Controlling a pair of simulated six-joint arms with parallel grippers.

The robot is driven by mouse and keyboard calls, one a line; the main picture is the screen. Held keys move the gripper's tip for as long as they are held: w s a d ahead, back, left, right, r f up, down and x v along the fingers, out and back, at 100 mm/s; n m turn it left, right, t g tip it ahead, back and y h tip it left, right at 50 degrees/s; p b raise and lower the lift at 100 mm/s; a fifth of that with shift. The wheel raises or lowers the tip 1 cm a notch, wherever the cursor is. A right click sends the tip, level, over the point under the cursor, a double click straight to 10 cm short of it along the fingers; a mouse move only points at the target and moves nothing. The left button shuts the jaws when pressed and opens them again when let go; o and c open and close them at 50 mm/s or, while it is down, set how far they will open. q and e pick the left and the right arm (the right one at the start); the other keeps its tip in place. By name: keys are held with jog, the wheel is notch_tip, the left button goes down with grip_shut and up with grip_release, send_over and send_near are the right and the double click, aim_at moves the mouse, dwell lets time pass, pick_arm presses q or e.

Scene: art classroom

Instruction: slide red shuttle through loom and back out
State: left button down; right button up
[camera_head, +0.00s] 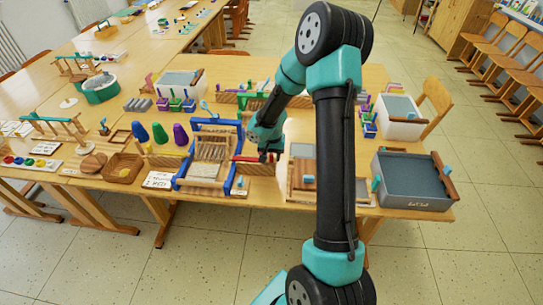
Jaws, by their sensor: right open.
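The loom (183,170) is a blue frame with pale warp threads, standing near the table's front edge. The red shuttle (246,159) is a thin red bar at the loom's right side, by its right blue upright. I cannot tell whether its left end lies inside the threads. My right gripper (268,156) is open, pointing down at the shuttle's right end. Its fingers are small and dark here, and I cannot tell whether they touch or straddle the shuttle. My left gripper is not in view.
Green, blue and purple cones (160,133) stand left of the loom. A written card (159,180) lies at its front left. A wooden-framed board (302,150) is right of my gripper, and a grey bin (412,182) stands at the right end. My right arm hides part of the table.

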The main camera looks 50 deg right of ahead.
jog(key=shift+f, duration=0.1)
jog(key=shift+c, duration=0.3)
grip_shut()
